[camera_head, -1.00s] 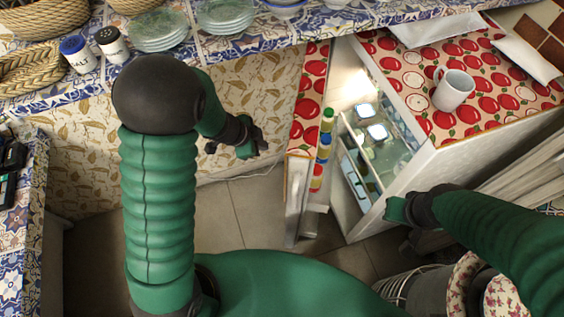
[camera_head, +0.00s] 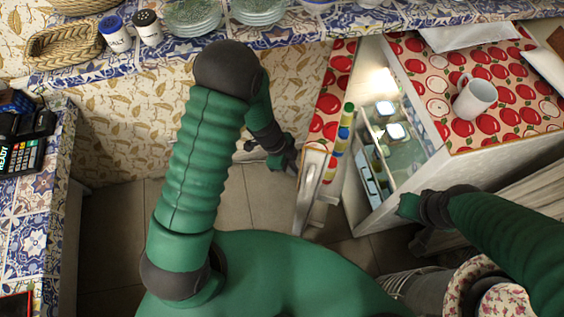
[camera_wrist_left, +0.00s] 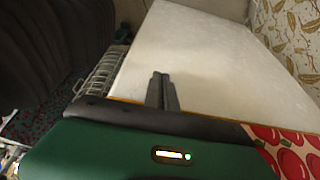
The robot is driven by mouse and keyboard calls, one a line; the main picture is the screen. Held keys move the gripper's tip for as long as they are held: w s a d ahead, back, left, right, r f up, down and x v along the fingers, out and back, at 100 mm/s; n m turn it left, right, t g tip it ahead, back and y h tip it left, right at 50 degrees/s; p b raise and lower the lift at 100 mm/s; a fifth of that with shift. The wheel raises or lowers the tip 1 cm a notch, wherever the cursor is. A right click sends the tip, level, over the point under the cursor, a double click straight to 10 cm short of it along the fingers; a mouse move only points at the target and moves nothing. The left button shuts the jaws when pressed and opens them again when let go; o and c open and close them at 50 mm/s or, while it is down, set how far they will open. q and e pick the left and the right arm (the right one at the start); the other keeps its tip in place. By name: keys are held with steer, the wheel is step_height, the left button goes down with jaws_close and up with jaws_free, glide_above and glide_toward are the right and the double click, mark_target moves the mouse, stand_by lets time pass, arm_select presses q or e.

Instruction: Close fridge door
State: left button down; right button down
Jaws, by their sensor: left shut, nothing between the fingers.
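The fridge door (camera_head: 310,180) stands open to the left of the fridge body (camera_head: 455,160), with several bottles (camera_head: 341,145) on its inner shelf. The door's apple-patterned top edge shows in the head view. The fridge interior (camera_head: 385,125) is lit, with containers on its shelves. My left gripper (camera_head: 284,158) is shut and empty just left of the door's outer side. In the left wrist view, its fingers (camera_wrist_left: 162,90) point at the white door panel (camera_wrist_left: 200,60); whether they touch it I cannot tell. My right gripper (camera_head: 412,225) is beside the fridge's front corner, its fingers mostly hidden.
A tiled counter (camera_head: 290,35) with plates, shakers and a basket (camera_head: 65,42) runs along the back. A card terminal (camera_head: 22,152) sits on the left counter. Tiled floor (camera_head: 235,200) lies free below.

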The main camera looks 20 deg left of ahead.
arm_select(q)
steer(key=shift+d+r, duration=0.1)
steer(key=shift+d, duration=0.7)
